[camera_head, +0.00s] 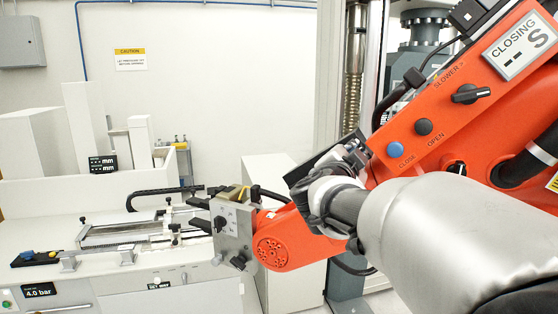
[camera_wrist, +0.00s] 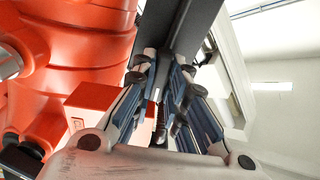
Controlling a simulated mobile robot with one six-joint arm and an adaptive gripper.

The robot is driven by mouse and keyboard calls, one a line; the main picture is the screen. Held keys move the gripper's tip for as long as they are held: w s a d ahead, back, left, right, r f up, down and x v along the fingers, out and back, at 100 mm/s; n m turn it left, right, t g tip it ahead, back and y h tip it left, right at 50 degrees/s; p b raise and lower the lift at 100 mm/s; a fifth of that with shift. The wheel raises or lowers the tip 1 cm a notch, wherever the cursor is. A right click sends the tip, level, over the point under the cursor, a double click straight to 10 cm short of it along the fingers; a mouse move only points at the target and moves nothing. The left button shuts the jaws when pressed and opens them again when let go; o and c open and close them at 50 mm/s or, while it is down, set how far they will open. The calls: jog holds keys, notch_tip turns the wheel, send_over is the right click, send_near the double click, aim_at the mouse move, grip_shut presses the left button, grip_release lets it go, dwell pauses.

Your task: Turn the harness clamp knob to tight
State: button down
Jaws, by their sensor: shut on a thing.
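My gripper (camera_head: 345,160) is at the dark bar along the lower edge of the orange machine arm in the head view. In the wrist view my gripper (camera_wrist: 167,70) has its two fingers drawn together on a small dark part (camera_wrist: 162,88) in front of a dark grey bar. This part seems to be the harness clamp knob. The fingers hide most of it, and its turn position and any marking cannot be read. In the head view the gripper hides it.
The orange machine arm (camera_head: 520,95) fills the right, with a black selector knob (camera_head: 470,93), a blue CLOSE button (camera_head: 394,149), a black OPEN button (camera_head: 424,127) and a display (camera_head: 520,45) reading CLOSING. A white bench (camera_head: 60,215) with fixtures stands at left.

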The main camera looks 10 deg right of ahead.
jog(key=m+b, duration=0.3)
jog(key=m, duration=0.3)
jog(key=shift+m, duration=0.3)
dwell(0.4)
jog(key=c, duration=1.9)
grip_release()
jog(key=v, duration=1.2)
jog(key=shift+a+b, duration=0.1)
jog(key=shift+b, duration=0.2)
